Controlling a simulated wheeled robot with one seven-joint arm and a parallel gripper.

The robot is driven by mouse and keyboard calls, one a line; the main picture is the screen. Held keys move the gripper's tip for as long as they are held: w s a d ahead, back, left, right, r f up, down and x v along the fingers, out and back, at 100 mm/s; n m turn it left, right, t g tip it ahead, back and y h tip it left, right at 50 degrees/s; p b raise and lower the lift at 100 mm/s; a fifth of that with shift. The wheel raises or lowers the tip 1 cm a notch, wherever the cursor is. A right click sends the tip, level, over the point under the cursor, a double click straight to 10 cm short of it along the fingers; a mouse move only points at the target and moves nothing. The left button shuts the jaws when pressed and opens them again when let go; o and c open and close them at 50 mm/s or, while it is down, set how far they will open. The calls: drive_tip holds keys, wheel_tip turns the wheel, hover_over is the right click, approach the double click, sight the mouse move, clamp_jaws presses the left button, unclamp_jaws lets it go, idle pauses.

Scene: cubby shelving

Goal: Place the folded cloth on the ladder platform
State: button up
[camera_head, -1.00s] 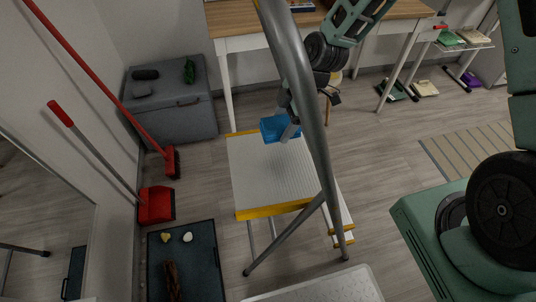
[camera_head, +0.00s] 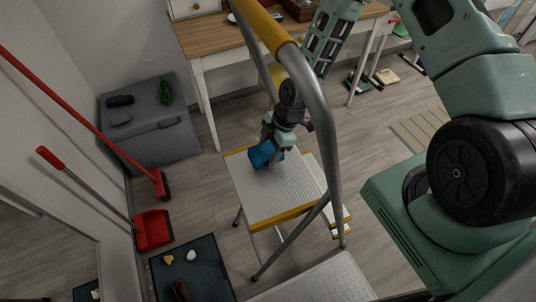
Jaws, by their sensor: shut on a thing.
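The folded cloth (camera_head: 262,156) is a small blue bundle over the far part of the ladder platform. My gripper (camera_head: 274,157) points down and is shut on the cloth; its fingertips are partly hidden by the cloth. The ladder platform (camera_head: 275,195) is a ribbed light-grey top with yellow edges, bare apart from the cloth above its far edge. I cannot tell whether the cloth touches it.
The ladder's grey rail (camera_head: 322,115) rises in front of my arm, close to the gripper. A wooden table (camera_head: 215,38) stands behind. A grey storage box (camera_head: 150,125), red dustpan (camera_head: 153,230) and dark tray (camera_head: 200,270) lie to the left.

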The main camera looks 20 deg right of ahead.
sight(268, 156)
drive_tip(key=shift+f, duration=1.35)
drive_tip(key=shift+f, duration=0.3)
drive_tip(key=o, duration=1)
drive_tip(key=shift+r, duration=0.1)
drive_tip(key=shift+r, duration=0.1)
drive_tip(key=shift+r+p, duration=0.25)
drive_tip(key=shift+p, duration=0.05)
drive_tip(key=b+v, duration=0.1)
drive_tip(key=v, duration=1)
drive_tip(key=shift+d+r+b, duration=0.15)
drive_tip(key=shift+r+b, duration=0.15)
drive_tip(key=shift+r, duration=0.1)
